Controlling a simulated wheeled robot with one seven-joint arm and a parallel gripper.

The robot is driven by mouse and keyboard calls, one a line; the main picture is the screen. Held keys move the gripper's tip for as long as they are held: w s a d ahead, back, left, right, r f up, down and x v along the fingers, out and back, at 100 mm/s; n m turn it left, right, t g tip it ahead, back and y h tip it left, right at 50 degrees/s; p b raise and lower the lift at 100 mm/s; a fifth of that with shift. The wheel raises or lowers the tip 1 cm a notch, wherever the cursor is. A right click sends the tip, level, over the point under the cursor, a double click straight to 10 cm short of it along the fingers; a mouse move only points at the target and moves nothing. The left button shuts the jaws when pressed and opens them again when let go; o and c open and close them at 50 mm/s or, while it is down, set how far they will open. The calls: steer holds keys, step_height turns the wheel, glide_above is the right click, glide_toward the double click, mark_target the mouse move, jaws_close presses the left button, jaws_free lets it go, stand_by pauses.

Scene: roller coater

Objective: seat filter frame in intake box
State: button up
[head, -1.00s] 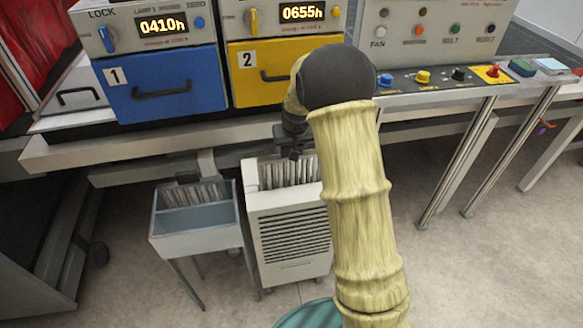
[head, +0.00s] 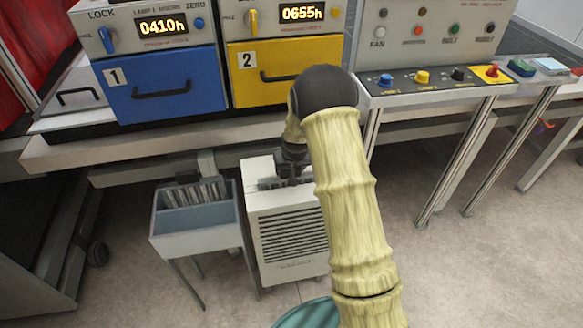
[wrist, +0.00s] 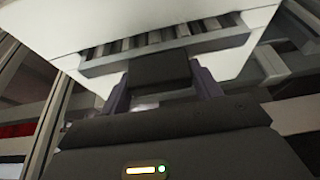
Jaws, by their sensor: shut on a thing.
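The white intake box (head: 290,238) with a louvred front stands on the floor below the bench. The filter frame (head: 268,184) is down in the box's top opening, with only its upper edge showing in the head view. My gripper (head: 292,180) is right above the box, pointing down. In the wrist view the gripper (wrist: 162,90) is shut on the dark tab of the filter frame (wrist: 150,48), whose grey rim and pleats show beside the white box (wrist: 110,22). The frame's lower part is hidden, and I cannot tell whether it touches the bottom.
A blue-grey bin (head: 195,220) on legs stands left of the box, with a pleated filter inside. The bench edge (head: 140,142) overhangs behind. A teal round object (head: 308,314) is at the bottom edge. Floor to the right (head: 480,270) is clear.

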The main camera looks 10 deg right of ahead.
steer(key=shift+d+r, duration=0.1)
steer(key=shift+f, duration=0.2)
steer(key=o, duration=1.5)
steer(key=shift+r, duration=0.1)
steer(key=v, duration=1.2)
steer(key=shift+s+b, duration=0.1)
steer(key=shift+b, duration=0.2)
